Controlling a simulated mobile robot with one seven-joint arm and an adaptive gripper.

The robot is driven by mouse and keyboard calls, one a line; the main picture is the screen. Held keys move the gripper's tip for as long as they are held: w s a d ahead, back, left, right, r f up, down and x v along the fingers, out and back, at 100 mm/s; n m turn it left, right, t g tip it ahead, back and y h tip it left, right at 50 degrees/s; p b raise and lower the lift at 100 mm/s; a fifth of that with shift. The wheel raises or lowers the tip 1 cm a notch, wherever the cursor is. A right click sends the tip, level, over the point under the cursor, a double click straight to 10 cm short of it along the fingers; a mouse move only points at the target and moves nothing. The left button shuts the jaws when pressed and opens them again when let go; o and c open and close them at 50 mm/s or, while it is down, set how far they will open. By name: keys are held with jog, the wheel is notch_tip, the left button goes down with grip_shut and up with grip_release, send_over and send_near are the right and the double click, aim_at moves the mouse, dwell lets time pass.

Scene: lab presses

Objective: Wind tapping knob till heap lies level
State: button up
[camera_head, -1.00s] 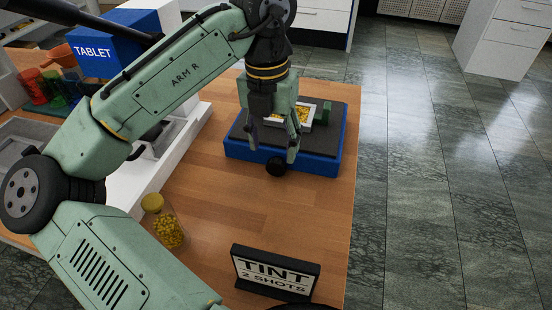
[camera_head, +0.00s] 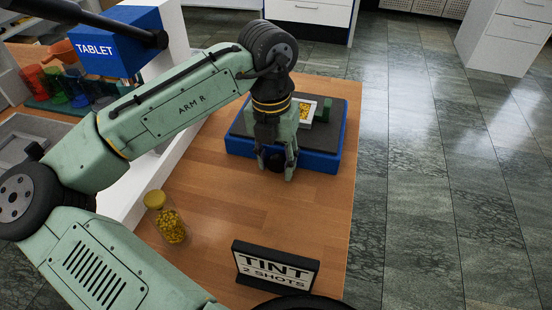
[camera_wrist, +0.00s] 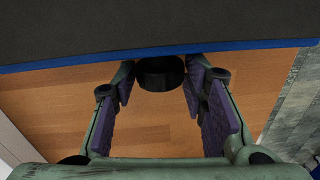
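The tapping knob (camera_head: 276,161) is a black round knob on the front of a blue-sided tapping device (camera_head: 318,162) with a dark grey top. A white tray (camera_head: 325,110) on that top holds the heap of yellow grains (camera_head: 304,111), partly hidden by my arm. My gripper (camera_head: 276,168) points down at the device's front, one finger on each side of the knob. In the wrist view the knob (camera_wrist: 160,73) sits between the open fingertips (camera_wrist: 159,80), with a narrow gap seeming to show on both sides.
A yellow-capped jar of yellow pellets (camera_head: 170,222) and a "TINT 2 SHOTS" sign (camera_head: 275,268) stand on the wooden table (camera_head: 215,210). A green block (camera_head: 324,110) is beside the tray. A blue "TABLET" box (camera_head: 108,45) is at the back left.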

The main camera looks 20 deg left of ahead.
jog(key=c, duration=0.7)
jog(key=shift+d+y, duration=0.2)
jog(key=shift+y, duration=0.3)
jog(key=shift+y+p, duration=0.45)
jog(key=shift+y, duration=0.65)
jog(key=o, duration=1.1)
jog(key=shift+r, duration=0.15)
jog(key=v, duration=1.1)
jog(key=shift+d+r, duration=0.1)
jog(key=shift+r, duration=0.3)
